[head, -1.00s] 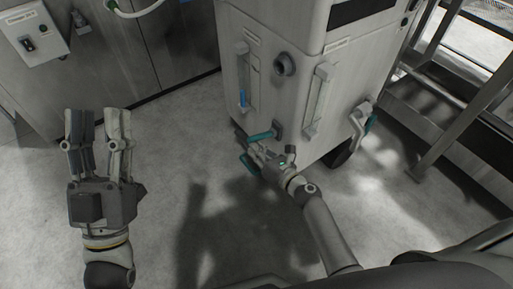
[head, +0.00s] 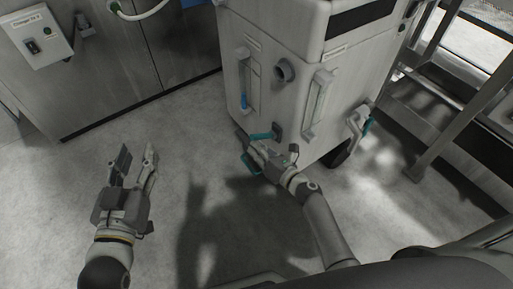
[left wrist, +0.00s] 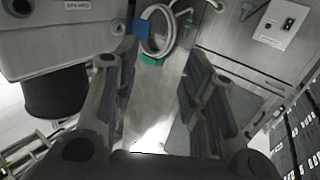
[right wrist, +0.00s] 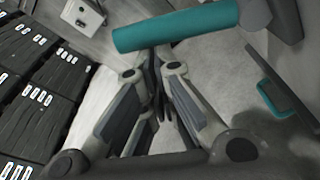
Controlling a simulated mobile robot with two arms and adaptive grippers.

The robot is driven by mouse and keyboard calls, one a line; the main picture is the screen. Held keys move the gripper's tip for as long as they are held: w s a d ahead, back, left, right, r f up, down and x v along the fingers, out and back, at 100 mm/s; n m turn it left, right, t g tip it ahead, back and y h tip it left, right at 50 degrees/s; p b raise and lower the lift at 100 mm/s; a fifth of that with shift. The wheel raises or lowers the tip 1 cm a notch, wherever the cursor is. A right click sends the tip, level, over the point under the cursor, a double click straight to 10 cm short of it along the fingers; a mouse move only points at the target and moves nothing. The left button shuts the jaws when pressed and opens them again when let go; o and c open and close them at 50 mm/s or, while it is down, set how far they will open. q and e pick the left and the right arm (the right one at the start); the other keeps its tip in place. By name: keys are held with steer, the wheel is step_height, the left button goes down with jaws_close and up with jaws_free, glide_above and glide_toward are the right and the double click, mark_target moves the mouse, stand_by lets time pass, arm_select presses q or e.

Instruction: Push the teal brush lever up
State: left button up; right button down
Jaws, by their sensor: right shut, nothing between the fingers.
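The teal lever (head: 262,136) sticks out to the left from a dark pivot low on the front of the grey cabinet. It crosses the top of the right wrist view as a thick teal bar (right wrist: 178,26). My right gripper (head: 250,150) is shut and empty, just below the lever in the head view; whether it touches cannot be told. Its closed fingers (right wrist: 158,100) show below the bar in the right wrist view. My left gripper (head: 137,160) is open and empty over the floor at the left, its fingers apart in the left wrist view (left wrist: 155,75).
A teal loop (head: 248,164) sits low beside my right gripper. Metal stairs (head: 445,120) stand at the right. Floor at left is clear.

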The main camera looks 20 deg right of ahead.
steer(key=shift+f, duration=0.1)
stand_by(0.4)
arm_select(q)
steer(key=s+d+r+t+h+b, duration=0.1)
steer(key=s+r+t+b, duration=0.1)
steer(key=r+t, duration=0.3)
steer(key=s+d+r+t+h+b, duration=0.1)
steer(key=s+r+t+h, duration=0.15)
steer(key=r, duration=0.45)
steer(key=w+f+g+y+p, duration=0.2)
steer(key=f+g, duration=0.4)
steer(key=f, duration=0.3)
steer(key=shift+w+a+f+y, duration=0.2)
steer(key=shift+w+f+y, duration=0.25)
steer(key=shift+w, duration=0.55)
arm_select(e)
steer(key=s+d+f, duration=0.2)
steer(key=s, duration=0.7)
